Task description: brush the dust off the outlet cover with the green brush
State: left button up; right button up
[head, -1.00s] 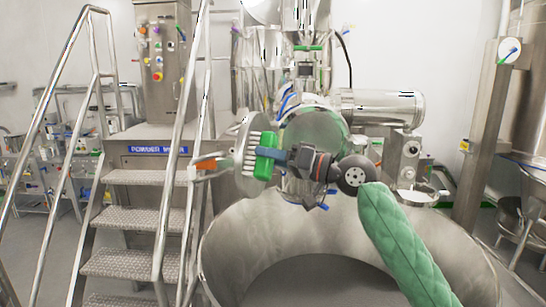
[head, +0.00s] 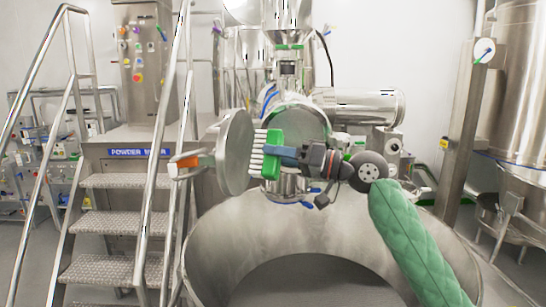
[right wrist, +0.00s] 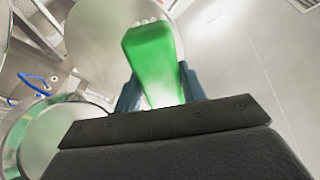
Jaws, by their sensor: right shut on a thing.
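The outlet cover (head: 236,140) is a round metal disc, swung open at the left of the round outlet (head: 300,120) in the head view. My right gripper (head: 292,155) is shut on the green brush (head: 272,160), whose white bristles point left at the cover's face. The bristle tips overlap the cover's right edge in the picture; I cannot tell if they touch it. In the right wrist view the green brush (right wrist: 152,55) sits between the blue fingers, with a pale disc behind it. Dust on the cover is not clear. My left gripper is out of view.
A wide metal bowl (head: 215,250) opens below the outlet. Metal stairs (head: 115,228) with handrails stand at the left, and a steel post (head: 462,140) at the right. An orange-tipped fitting (head: 187,162) sticks out left of the cover.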

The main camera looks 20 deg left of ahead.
jog(key=shift+d+b, duration=0.6)
jog(key=shift+d, duration=0.85)
